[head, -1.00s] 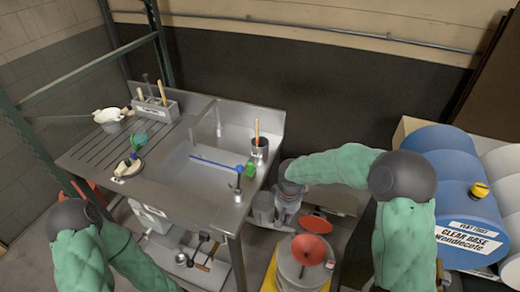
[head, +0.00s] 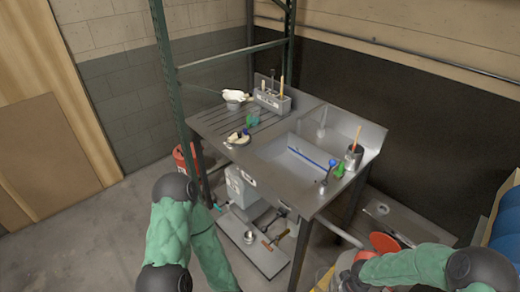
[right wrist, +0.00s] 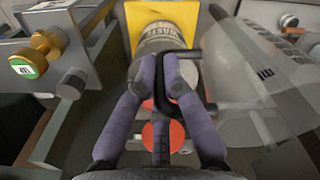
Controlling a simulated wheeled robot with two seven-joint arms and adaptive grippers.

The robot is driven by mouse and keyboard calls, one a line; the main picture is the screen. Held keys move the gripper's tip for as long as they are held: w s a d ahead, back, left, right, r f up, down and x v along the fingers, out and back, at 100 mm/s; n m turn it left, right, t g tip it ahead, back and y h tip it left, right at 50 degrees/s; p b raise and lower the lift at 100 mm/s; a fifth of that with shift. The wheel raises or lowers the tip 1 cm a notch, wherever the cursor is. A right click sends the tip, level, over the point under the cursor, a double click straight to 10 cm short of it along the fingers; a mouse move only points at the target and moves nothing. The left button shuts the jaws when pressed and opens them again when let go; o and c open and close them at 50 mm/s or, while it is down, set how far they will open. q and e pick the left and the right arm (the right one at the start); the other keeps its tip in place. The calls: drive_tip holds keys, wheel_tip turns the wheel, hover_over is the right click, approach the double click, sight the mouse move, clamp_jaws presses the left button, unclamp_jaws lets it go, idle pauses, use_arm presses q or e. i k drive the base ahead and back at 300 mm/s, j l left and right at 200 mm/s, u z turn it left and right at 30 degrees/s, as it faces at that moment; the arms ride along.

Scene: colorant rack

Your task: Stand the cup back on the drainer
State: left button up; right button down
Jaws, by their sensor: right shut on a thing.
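A clear cup with printed ml marks (right wrist: 262,75) fills the right side of the right wrist view. Its dark handle (right wrist: 194,54) lies between the purple fingers of my right gripper (right wrist: 174,72), which is shut on it. In the head view my right forearm reaches in low at the right; the cup there is too unclear to make out. The drainer is the ridged left part of the steel sink unit (head: 212,122). My left arm shows at lower left, but its gripper is out of the picture.
On the drainer stand a grey pot with a white cloth (head: 234,103), a teal cup (head: 253,117), a small plate (head: 238,139) and a grey tool holder (head: 272,100). The basin (head: 290,150) is to the right. A green rack post (head: 172,80) rises at the left.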

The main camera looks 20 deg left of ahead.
sight(225, 129)
drive_tip(key=k+u, duration=0.1)
drive_tip(key=u, duration=1.3)
drive_tip(key=i+u, duration=0.4)
drive_tip(key=i, duration=0.15)
drive_tip(key=i+l+u, duration=0.25)
drive_tip(key=i+u, duration=0.2)
drive_tip(key=i+z, duration=0.25)
drive_tip(key=i, duration=1.4)
drive_tip(key=i+z, duration=0.1)
drive_tip(key=z, duration=1.65)
